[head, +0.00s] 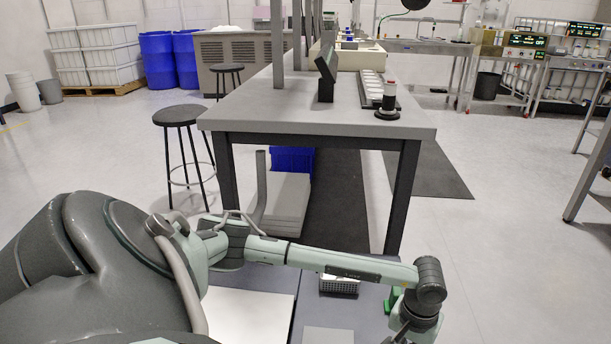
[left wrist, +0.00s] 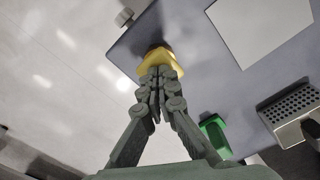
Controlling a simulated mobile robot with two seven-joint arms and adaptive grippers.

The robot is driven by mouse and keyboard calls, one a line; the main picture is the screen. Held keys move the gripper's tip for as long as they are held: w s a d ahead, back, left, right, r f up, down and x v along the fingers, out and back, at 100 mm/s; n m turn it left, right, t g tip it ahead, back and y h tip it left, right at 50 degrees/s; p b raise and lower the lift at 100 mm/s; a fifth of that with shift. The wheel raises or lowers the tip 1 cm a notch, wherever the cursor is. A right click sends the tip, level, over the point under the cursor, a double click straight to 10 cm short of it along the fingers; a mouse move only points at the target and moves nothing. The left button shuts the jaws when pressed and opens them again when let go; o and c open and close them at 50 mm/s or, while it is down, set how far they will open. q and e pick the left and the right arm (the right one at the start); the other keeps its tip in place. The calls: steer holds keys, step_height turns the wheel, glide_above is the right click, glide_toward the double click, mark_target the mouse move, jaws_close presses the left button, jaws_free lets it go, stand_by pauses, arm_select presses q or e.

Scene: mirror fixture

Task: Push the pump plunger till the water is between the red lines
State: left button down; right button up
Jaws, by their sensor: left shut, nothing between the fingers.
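My left gripper (left wrist: 157,78) is shut and empty in the left wrist view. Its fingertips overlap the lower edge of a yellow piece (left wrist: 160,56) with a brownish top, near the bench edge; I cannot tell whether they touch it. This may be part of the pump, but I cannot tell. In the head view my left arm reaches across to the lower right, and its fingers are not clearly seen there. I can make out no water level and no red lines in either view. My right gripper is in neither view.
A grey bench surface (left wrist: 198,62) carries a white sheet (left wrist: 262,25), a perforated metal box (left wrist: 288,108) and a green piece (left wrist: 215,134). The box (head: 339,286) also shows in the head view. A large table (head: 300,118) and a black stool (head: 180,116) stand beyond.

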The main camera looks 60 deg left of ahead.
arm_select(q)
steer(key=shift+f, duration=0.15)
step_height(320, 180, up, 9)
steer(key=p, duration=0.5)
stand_by(0.7)
stand_by(0.5)
